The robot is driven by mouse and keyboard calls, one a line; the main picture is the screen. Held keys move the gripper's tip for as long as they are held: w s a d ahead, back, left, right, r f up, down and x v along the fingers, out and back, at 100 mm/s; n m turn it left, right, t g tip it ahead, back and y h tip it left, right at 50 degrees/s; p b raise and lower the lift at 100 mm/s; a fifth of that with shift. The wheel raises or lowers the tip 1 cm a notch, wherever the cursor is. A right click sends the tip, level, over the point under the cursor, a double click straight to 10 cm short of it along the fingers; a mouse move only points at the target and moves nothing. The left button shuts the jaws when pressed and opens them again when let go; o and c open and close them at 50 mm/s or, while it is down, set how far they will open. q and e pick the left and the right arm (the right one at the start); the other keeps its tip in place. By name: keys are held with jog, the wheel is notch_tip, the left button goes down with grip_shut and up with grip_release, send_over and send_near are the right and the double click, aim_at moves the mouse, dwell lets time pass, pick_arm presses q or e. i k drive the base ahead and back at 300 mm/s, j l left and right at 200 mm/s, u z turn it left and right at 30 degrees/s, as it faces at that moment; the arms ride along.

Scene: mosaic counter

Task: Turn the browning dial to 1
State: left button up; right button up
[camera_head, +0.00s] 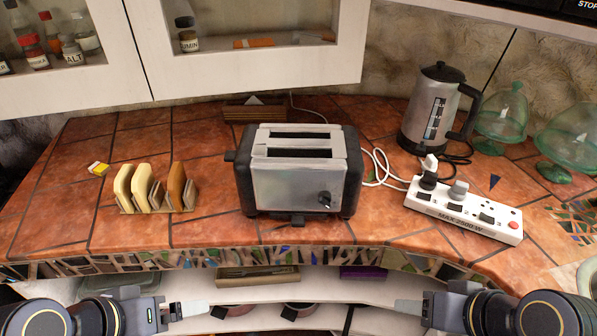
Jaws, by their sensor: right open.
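The toaster (290,190), silver with black ends and two top slots, stands on the tiled counter. Its black browning dial (325,199) is on the lower right of the front face; its marks are too small to read. My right gripper (402,306) is open and empty at the bottom right, in front of and below the counter edge, well apart from the dial. My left gripper (203,307) is at the bottom left, also away from the toaster; its jaw gap cannot be made out.
A toast rack (155,209) with bread slices stands left of the toaster. A white power strip (463,218) with plugs and a kettle (432,110) are to the right, with green glass domes (502,115) beyond. White cabinets (250,45) overhang the back. Counter in front of the toaster is mostly clear.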

aim_at(323, 197)
jog(key=j+z, duration=0.3)
jog(key=z, duration=0.2)
jog(key=k+j+z, duration=0.15)
jog(key=z, duration=0.3)
jog(key=k+j+z, duration=0.15)
jog(key=j+z, duration=0.2)
jog(key=z, duration=0.15)
